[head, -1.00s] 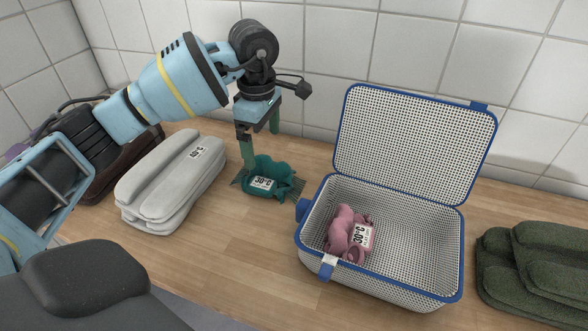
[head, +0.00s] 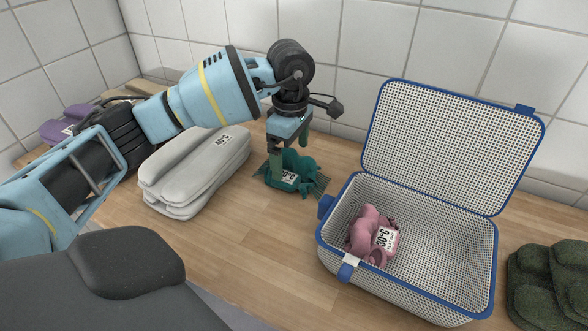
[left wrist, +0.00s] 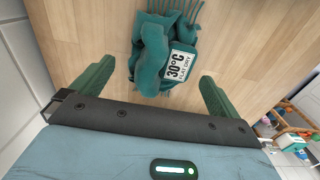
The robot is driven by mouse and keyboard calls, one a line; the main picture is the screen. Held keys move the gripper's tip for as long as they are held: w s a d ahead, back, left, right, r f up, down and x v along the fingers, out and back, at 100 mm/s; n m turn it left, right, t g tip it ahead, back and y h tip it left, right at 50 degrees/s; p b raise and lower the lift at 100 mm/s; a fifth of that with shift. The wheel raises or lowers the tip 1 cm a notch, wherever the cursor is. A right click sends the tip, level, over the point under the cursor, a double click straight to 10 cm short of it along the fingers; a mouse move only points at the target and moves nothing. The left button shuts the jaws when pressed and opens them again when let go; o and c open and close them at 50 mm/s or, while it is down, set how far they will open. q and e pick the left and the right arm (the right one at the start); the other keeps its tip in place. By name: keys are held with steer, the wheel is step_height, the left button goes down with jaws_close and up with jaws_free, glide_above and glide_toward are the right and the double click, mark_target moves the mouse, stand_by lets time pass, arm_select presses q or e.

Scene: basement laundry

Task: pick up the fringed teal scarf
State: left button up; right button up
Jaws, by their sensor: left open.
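The fringed teal scarf (head: 297,172) lies bunched on the wooden counter, left of the mesh basket, with a white 30°C tag facing up and its fringe showing at the edges. My left gripper (head: 290,158) points down just above it, and one finger hides part of the scarf in the head view. In the left wrist view the scarf (left wrist: 165,48) lies ahead of and between the two open green fingers of my left gripper (left wrist: 155,88). Nothing is held in that gripper. My right gripper does not show.
A white mesh basket with blue rim (head: 330,238) stands open to the right, its lid (head: 450,145) raised, with a pink bundle (head: 372,235) inside. Folded grey-white cloth (head: 195,170) lies left of the scarf. Dark green folded cloth (head: 550,285) lies far right. A tiled wall is behind.

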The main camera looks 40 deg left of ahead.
mark_target(292, 169)
arm_select(q)
steer(key=f, duration=0.4)
steer(key=shift+d+f, duration=0.2)
steer(key=shift+f, duration=0.1)
steer(key=shift+c, duration=0.4)
steer(key=c, duration=0.9)
steer(key=shift+c, duration=0.2)
steer(key=shift+r, duration=0.2)
step_height(292, 169, up, 10)
steer(key=shift+p, duration=0.45)
